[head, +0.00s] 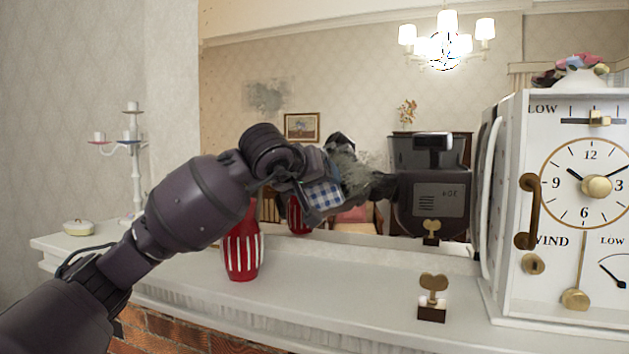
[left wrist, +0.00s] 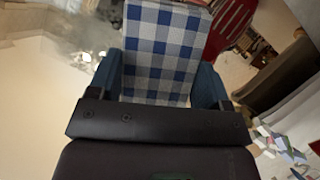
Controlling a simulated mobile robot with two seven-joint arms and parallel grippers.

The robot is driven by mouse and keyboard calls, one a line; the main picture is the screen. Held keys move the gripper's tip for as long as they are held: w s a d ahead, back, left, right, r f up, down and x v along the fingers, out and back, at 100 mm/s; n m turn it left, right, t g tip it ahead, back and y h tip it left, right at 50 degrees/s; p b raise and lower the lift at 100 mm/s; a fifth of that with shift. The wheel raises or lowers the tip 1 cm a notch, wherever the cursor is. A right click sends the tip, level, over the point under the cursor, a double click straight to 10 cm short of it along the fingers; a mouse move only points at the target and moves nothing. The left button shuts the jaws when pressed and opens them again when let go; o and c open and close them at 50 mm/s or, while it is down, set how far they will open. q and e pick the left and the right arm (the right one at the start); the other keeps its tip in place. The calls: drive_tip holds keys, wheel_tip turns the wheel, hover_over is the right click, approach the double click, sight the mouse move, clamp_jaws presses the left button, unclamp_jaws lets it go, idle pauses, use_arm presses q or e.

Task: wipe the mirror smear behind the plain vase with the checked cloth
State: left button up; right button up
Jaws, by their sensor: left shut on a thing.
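My left gripper (head: 318,190) is shut on the blue-and-white checked cloth (head: 325,195), raised above the mantel close to the mirror (head: 370,100). The cloth fills the space between the fingers in the left wrist view (left wrist: 160,50). A dark grey smear (head: 352,172) shows on the mirror just right of the gripper, partly hidden by it. A fainter smear (head: 267,96) is higher up on the left. I cannot tell whether the cloth touches the glass. I make out no plain vase.
A white clock-faced cabinet (head: 550,250) stands at the right on the mantel (head: 340,290). A small brass key on a dark block (head: 432,300) stands before it. A candelabra (head: 133,150) and a lidded dish (head: 78,228) are at the left. The mantel's middle is clear.

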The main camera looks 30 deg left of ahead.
drive_tip(key=shift+s, duration=0.1)
use_arm(q)
drive_tip(key=shift+w, duration=0.1)
use_arm(e)
drive_tip(key=shift+s+f, duration=0.45)
drive_tip(key=shift+s, duration=0.05)
use_arm(q)
drive_tip(key=shift+w, duration=0.15)
use_arm(e)
drive_tip(key=shift+w+r, duration=0.1)
use_arm(q)
drive_tip(key=shift+w+a, duration=0.15)
drive_tip(key=shift+w, duration=0.2)
use_arm(e)
drive_tip(key=shift+w+r, duration=0.4)
drive_tip(key=shift+w, duration=0.05)
use_arm(q)
drive_tip(key=shift+w, duration=0.15)
